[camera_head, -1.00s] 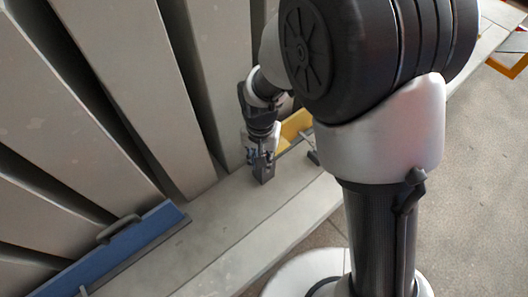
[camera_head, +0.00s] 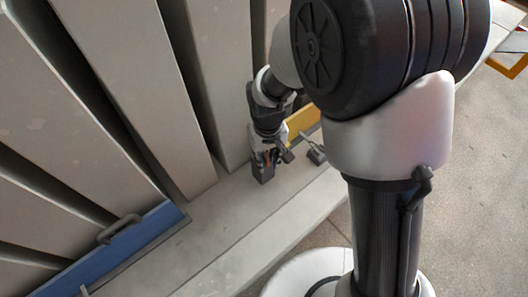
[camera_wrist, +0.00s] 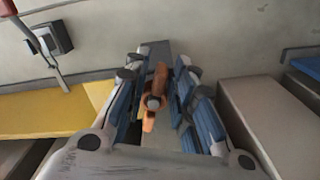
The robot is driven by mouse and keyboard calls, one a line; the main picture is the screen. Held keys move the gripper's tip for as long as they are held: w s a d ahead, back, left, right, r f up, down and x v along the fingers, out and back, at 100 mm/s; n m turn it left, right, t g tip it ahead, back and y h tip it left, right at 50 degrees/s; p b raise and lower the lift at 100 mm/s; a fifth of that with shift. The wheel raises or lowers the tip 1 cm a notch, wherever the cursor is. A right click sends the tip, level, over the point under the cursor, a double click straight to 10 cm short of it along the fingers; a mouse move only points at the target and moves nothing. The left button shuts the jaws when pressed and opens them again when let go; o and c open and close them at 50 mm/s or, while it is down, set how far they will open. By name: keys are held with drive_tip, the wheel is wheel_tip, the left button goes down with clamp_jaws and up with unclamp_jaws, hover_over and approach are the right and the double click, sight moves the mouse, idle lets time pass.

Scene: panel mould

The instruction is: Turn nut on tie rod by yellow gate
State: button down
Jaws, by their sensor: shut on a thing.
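The orange winged nut (camera_wrist: 158,80) sits on the grey end of the tie rod (camera_wrist: 153,102) in the middle of the wrist view. My gripper (camera_wrist: 155,95) has its blue-padded fingers on both sides of the nut and is shut on it. In the head view my gripper (camera_head: 265,155) points down at a dark block (camera_head: 263,174) on the pale ledge. The nut is mostly hidden there by my fingers. The yellow gate (camera_head: 303,120) stands just behind and right of my gripper; it also shows at the left in the wrist view (camera_wrist: 40,112).
A second dark block with a thin rod (camera_head: 316,154) stands to the right on the ledge. A blue gate with a handle (camera_head: 135,240) lies at the lower left. Tall grey panels (camera_head: 130,80) rise close behind my gripper. The ledge front (camera_head: 225,235) is clear.

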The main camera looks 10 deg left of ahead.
drive_tip(key=shift+w+d+n, duration=0.15)
drive_tip(key=shift+d+n, duration=0.05)
drive_tip(key=shift+n, duration=0.7)
drive_tip(key=shift+w+d+n, duration=0.1)
drive_tip(key=shift+d+n, duration=0.1)
drive_tip(key=shift+n, duration=0.7)
drive_tip(key=n, duration=0.3)
drive_tip(key=shift+w+d, duration=0.25)
drive_tip(key=shift+w, duration=0.1)
drive_tip(key=c, duration=1.3)
unclamp_jaws()
